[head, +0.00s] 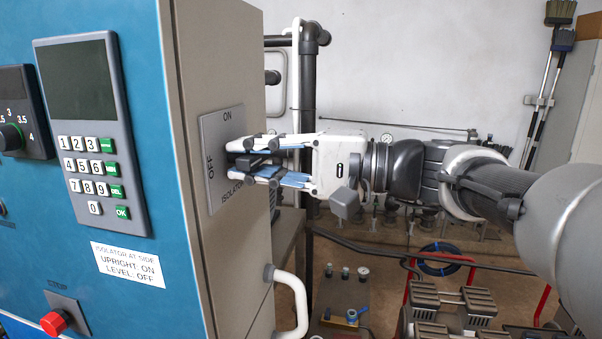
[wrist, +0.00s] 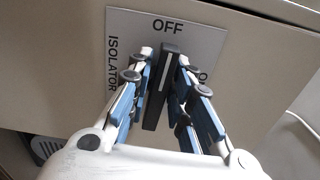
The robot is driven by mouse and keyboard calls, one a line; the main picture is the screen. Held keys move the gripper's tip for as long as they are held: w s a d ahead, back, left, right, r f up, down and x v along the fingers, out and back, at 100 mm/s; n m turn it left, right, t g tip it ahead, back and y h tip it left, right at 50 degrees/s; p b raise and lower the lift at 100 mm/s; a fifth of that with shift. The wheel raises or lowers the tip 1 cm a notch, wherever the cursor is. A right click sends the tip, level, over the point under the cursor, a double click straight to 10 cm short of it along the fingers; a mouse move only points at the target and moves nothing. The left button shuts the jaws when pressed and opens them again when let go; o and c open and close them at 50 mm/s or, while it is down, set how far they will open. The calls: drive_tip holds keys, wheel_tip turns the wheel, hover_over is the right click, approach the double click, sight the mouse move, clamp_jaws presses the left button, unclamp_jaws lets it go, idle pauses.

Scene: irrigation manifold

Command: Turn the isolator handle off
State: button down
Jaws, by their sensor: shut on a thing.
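The isolator handle is a dark bar with a white line, clearest in the wrist view (wrist: 163,88). It stands out from a grey plate (head: 209,165) on the beige side of the cabinet. The plate reads ON at top, OFF at left and ISOLATOR at bottom in the head view. In the wrist view the line points towards the OFF mark, so the handle lies about level. My gripper (head: 250,161) reaches in from the right and is shut on the handle, a finger on either side. The fingers hide most of the handle in the head view.
The blue cabinet front carries a keypad (head: 93,168), a dial (head: 12,137), a red stop button (head: 54,323) and a label (head: 129,265) reading upright on, level off. A white pipe handle (head: 293,300) juts out below. Pumps (head: 452,308) stand at lower right.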

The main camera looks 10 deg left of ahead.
drive_tip(key=shift+n+b, duration=0.3)
idle(0.4)
drive_tip(key=c, duration=1.6)
unclamp_jaws()
drive_tip(key=shift+d, duration=0.15)
drive_tip(key=s+d, duration=0.1)
drive_tip(key=d, duration=1)
drive_tip(key=shift+d, duration=0.4)
